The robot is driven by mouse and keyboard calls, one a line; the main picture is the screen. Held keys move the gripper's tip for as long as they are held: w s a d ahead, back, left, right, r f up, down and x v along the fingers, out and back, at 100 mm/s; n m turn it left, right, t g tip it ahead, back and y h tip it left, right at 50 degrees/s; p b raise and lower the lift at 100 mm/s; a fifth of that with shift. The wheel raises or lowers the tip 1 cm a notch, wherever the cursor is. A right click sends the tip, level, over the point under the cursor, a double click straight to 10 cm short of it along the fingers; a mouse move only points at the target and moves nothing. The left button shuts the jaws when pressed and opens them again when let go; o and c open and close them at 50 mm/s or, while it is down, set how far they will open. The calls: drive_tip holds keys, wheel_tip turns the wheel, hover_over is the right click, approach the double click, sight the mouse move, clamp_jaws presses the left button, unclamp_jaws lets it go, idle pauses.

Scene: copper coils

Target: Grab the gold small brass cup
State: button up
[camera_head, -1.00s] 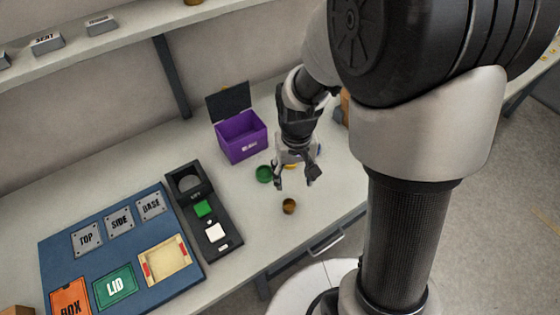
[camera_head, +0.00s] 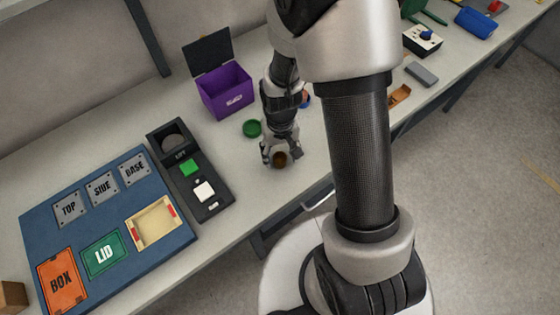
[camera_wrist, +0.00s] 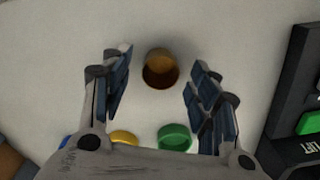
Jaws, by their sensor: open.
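The small brass cup (camera_head: 280,159) stands on the white table near its front edge, brownish gold with a dark inside. In the wrist view the cup (camera_wrist: 160,69) lies between and slightly beyond the tips of my open gripper (camera_wrist: 158,75), with a gap on both sides. In the head view my gripper (camera_head: 281,154) is at the cup, pointing down with a finger to each side. I cannot tell its exact height above the table. Nothing is held.
A green cup (camera_head: 252,128) stands behind and left of my gripper; a yellow one (camera_wrist: 124,137) shows in the wrist view. A purple open box (camera_head: 226,92) is farther back. A black panel with buttons (camera_head: 190,169) and a blue board (camera_head: 107,225) lie left.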

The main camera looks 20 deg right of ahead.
sight(279, 158)
wheel_tip(279, 158, down, 3)
drive_tip(key=shift+w+r+b, duration=0.1)
drive_tip(key=shift+b, duration=0.25)
drive_tip(key=shift+r, duration=0.1)
drive_tip(key=c, duration=1)
drive_tip(key=shift+r, duration=0.1)
drive_tip(key=shift+c, duration=0.2)
